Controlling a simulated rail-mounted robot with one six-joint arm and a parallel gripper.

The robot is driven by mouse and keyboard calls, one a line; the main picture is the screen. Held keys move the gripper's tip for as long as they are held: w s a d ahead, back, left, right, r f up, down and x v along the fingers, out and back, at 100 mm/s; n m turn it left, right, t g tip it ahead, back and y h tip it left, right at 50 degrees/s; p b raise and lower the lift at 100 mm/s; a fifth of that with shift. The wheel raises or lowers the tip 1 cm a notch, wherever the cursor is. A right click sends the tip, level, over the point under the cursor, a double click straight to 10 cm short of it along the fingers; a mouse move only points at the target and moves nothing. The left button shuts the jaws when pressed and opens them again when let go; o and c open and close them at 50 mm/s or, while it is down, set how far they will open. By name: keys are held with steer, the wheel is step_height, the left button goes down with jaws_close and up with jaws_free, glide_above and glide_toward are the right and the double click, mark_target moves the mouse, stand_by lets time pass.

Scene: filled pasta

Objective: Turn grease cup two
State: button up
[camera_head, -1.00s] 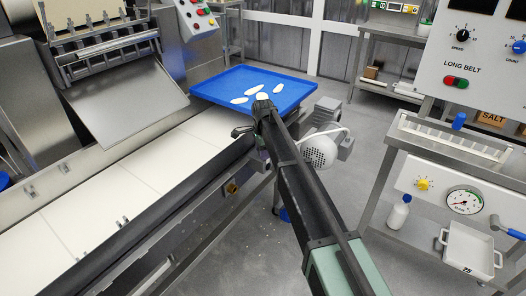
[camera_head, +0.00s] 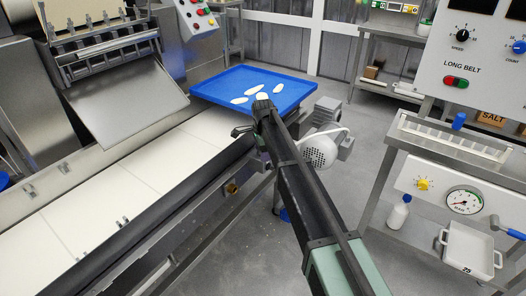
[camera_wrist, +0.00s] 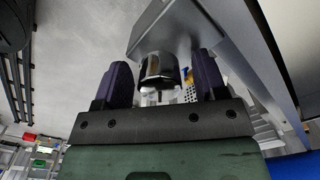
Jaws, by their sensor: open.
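In the wrist view a shiny metal cup-like cylinder (camera_wrist: 157,70), which looks like a grease cup, hangs from the underside of a grey metal frame part (camera_wrist: 176,28). My gripper (camera_wrist: 161,82) has its two dark purple fingers apart, one on each side of the cylinder. A gap shows beside the fingers, but I cannot tell whether either one touches it. No number on the cup can be read.
A blue tray (camera_head: 300,92) with several white pasta pieces sits at the end of the pale belt (camera_head: 95,193). A round motor (camera_head: 319,151) with a cable is close on the right of my arm. A bench with a dial gauge (camera_head: 464,201) stands farther right. Floor between is open.

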step_height(320, 180, up, 11)
steer(key=p, duration=1)
steer(key=shift+p, duration=0.4)
steer(key=shift+f, duration=0.15)
steer(key=shift+n, duration=1)
steer(key=s+d+r+n+p, duration=0.3)
steer(key=s+d, duration=0.4)
steer(key=s, duration=0.4)
steer(key=s+d+r+n+p, duration=0.4)
steer(key=s+d, duration=0.4)
steer(key=s, duration=0.3)
steer(key=s+d+r+n+p, duration=0.4)
steer(key=s+d, duration=0.4)
steer(key=s, duration=0.4)
steer(key=shift+r+n, duration=0.3)
steer(key=shift+n, duration=0.1)
